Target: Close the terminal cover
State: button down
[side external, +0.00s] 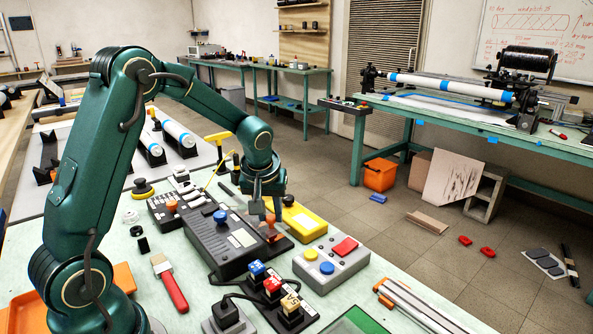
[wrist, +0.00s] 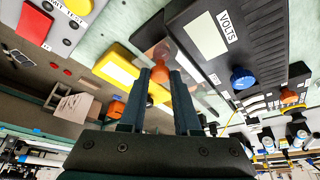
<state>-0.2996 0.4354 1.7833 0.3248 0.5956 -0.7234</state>
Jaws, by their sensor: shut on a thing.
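My gripper (side external: 265,207) reaches down at the right end of a black power unit (side external: 222,240) with a blue knob. In the wrist view my gripper (wrist: 159,76) has its two dark fingers shut on an orange knob (wrist: 159,72). The knob seems to belong to a clear terminal cover (wrist: 183,72) beside the unit's "VOLTS" face (wrist: 219,35). The knob shows as orange below the fingers in the side view (side external: 270,223). The cover's angle and hinge are hard to make out, and the fingers hide part of it.
A yellow case (side external: 304,223) lies close on the right of my gripper. A grey button box (side external: 331,263) stands in front of it. A plug strip (side external: 272,292), a brush (side external: 170,283) and a metal rail (side external: 420,306) lie nearer the camera. Bench surface between them is limited.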

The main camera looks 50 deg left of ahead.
jog(key=shift+d, duration=0.75)
jog(key=c, duration=0.6)
grip_release()
jog(key=shift+v, duration=2.6)
